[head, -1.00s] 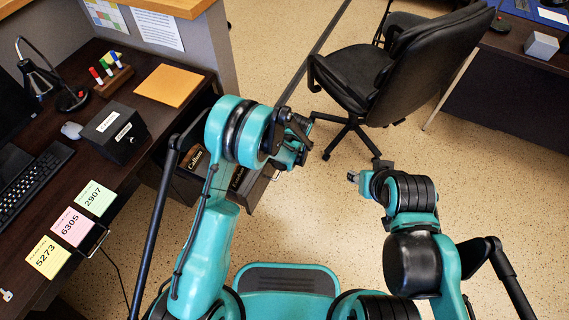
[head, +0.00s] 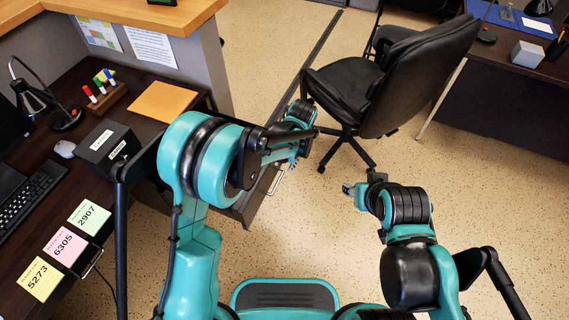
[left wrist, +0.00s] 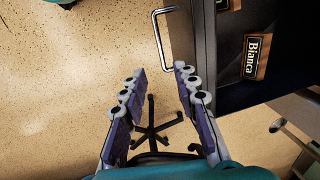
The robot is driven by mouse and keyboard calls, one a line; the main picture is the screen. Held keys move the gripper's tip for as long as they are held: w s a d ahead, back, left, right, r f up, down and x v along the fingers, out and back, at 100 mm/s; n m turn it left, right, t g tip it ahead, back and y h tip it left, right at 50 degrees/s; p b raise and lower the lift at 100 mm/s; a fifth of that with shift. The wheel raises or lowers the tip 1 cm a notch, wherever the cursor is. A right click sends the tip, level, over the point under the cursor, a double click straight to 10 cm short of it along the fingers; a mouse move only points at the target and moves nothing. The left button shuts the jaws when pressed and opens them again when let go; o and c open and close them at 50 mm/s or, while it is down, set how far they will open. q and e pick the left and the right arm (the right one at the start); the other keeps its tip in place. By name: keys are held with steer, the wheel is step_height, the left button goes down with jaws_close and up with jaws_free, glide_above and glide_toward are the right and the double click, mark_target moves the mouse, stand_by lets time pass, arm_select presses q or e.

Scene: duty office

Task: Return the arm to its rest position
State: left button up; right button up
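My left arm reaches forward from the left in the head view, beside the desk. Its gripper (head: 297,152) hangs over the floor at the desk's right side and is partly hidden by my own arm links. In the left wrist view my left gripper (left wrist: 160,75) has its two fingers spread wide apart with nothing between them; the floor and a chair base lie beyond. My right gripper (head: 350,189) is over open floor at the right of the head view, too small to tell whether open or shut.
A drawer (left wrist: 280,55) with a metal handle (left wrist: 158,40) and a "Bianca" label is close to my left gripper. A black office chair (head: 400,80) stands ahead. The desk (head: 75,165) on the left holds sticky notes, a black box (head: 108,147) and a lamp.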

stand_by(0.3)
arm_select(q)
steer(key=s+a+r+n+t+h, duration=0.1)
steer(key=s+a+r, duration=0.2)
steer(key=a+r, duration=0.3)
steer(key=s+a+r+n+t+h, duration=0.15)
steer(key=s+a+r, duration=0.25)
steer(key=r, duration=0.4)
steer(key=s+a+r+n+t, duration=0.1)
steer(key=s+a+t, duration=0.1)
steer(key=s, duration=0.4)
steer(key=s+a+r+n+t, duration=0.1)
steer(key=s+a+r+t, duration=0.1)
steer(key=s+a, duration=0.3)
steer(key=shift+s+a, duration=0.2)
steer(key=shift+s, duration=0.35)
steer(key=shift+y, duration=0.25)
